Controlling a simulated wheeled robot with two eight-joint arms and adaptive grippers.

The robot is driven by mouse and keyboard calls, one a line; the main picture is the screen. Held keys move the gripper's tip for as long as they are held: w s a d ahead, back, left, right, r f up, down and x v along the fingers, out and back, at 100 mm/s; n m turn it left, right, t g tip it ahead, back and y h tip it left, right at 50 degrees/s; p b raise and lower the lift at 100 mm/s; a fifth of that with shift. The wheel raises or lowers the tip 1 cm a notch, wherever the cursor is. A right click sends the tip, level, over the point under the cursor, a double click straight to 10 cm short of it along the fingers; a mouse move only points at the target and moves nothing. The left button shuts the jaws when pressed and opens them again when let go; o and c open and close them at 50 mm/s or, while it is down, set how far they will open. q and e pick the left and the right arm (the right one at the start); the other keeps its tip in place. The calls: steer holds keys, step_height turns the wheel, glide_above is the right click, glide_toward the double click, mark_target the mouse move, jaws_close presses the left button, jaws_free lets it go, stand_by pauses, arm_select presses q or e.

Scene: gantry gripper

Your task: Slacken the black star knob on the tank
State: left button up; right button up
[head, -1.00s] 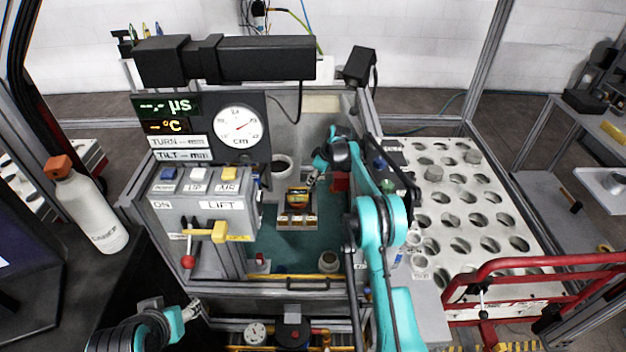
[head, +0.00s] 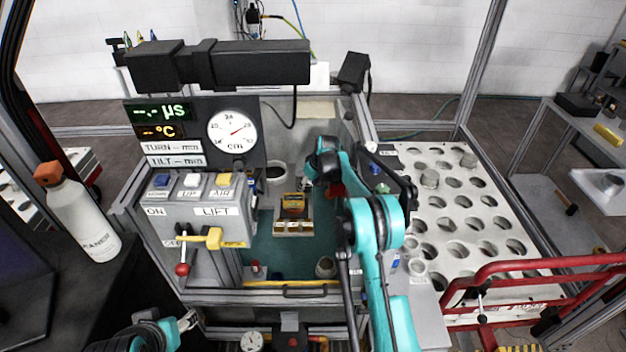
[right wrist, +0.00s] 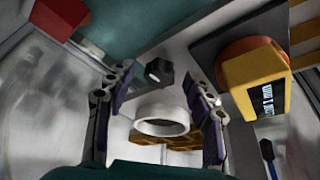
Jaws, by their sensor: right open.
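A dark knob (right wrist: 158,72) with a pale grey end shows in the right wrist view, between and beyond my finger tips; its star shape cannot be made out. My right gripper (right wrist: 161,82) is open, with one finger on each side of the picture and nothing held. A white round rim (right wrist: 162,121) also shows between the fingers. In the head view my right arm reaches into the tank (head: 290,293), and its wrist hides the fingers and probably the knob. My left gripper (head: 187,320) is low at the left, outside the tank; its jaws are too small to read.
A yellow instrument (right wrist: 255,86) is close by my right finger. A red block (right wrist: 60,15) is at the upper left of that view. In the head view a white cup (head: 277,173) stands in the tank, with the lift control box (head: 190,212) left and a holed white table (head: 440,205) right.

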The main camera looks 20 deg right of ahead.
steer(key=m, duration=0.2)
steer(key=m+h, duration=0.1)
steer(key=m, duration=0.1)
steer(key=m+h+b, duration=0.1)
steer(key=shift+a+m, duration=0.3)
steer(key=shift+m, duration=0.1)
steer(key=m+h, duration=0.1)
steer(key=m, duration=0.2)
steer(key=m+h+b, duration=0.1)
steer(key=m, duration=0.2)
steer(key=shift+w+a+f+h, duration=0.1)
steer(key=shift+a+h, duration=0.1)
steer(key=shift+h, duration=0.1)
steer(key=s+d+p+v, duration=0.1)
steer(key=p+v, duration=0.2)
steer(key=v, duration=1.3)
steer(key=s+r+n, duration=0.1)
steer(key=s+r, duration=0.3)
steer(key=s, duration=0.3)
steer(key=s+r+n+t+y, duration=0.1)
steer(key=s+r+n, duration=0.1)
steer(key=s+r, duration=0.2)
steer(key=s+a, duration=0.1)
steer(key=s, duration=0.2)
steer(key=shift+s+r, duration=0.2)
steer(key=shift+r, duration=0.05)
